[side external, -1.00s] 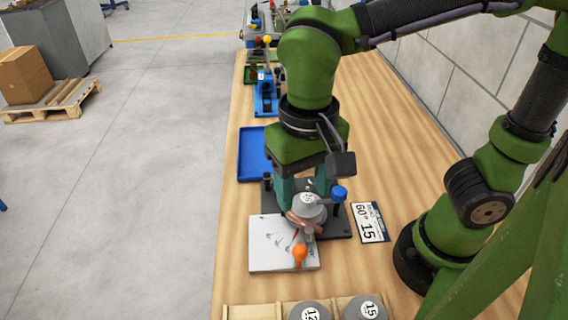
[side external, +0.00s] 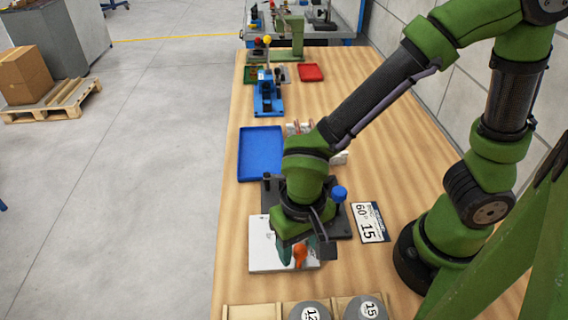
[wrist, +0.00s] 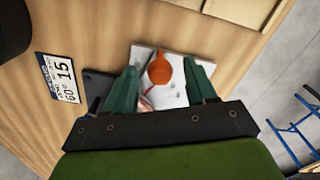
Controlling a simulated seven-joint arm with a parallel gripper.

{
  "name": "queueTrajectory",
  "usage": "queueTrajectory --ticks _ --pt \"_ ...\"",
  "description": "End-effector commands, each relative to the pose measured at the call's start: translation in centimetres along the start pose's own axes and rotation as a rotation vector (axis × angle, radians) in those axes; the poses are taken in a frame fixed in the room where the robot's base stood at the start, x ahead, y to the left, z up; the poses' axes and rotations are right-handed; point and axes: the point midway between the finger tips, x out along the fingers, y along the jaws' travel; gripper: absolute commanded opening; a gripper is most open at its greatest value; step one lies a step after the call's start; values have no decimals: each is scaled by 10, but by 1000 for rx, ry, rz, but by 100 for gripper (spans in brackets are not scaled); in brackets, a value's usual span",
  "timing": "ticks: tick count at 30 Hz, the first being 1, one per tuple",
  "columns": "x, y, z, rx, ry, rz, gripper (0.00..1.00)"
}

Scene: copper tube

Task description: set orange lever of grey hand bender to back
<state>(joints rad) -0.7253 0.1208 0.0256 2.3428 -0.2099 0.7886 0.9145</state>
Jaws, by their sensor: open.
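The orange lever knob (side external: 300,254) of the hand bender stands at the front, over the white printed plate (side external: 262,258). In the wrist view the knob (wrist: 160,70) sits between my open fingers. My gripper (wrist: 160,85) has one teal finger on each side of it, and I cannot tell whether either touches it. In the side view my gripper (side external: 297,250) points down at the knob. The bender's dark base (side external: 345,225) and a blue knob (side external: 339,194) show beside my wrist. Most of the grey bender body is hidden under my arm.
A label card (side external: 370,222) reading 60 and 15 lies right of the bender. A blue tray (side external: 261,154) and a blue tool (side external: 267,98) stand behind it. A wooden rack with grey discs (side external: 310,311) is at the front edge. The table right of the blue tool is largely clear.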

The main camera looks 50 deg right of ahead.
Motion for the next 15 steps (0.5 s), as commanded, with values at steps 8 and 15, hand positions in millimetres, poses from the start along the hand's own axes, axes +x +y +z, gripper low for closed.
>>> queueTrajectory --ticks 8,15 --pt "0 0 0 0 0 0 39" --pt "-1 0 0 0 0 0 2"
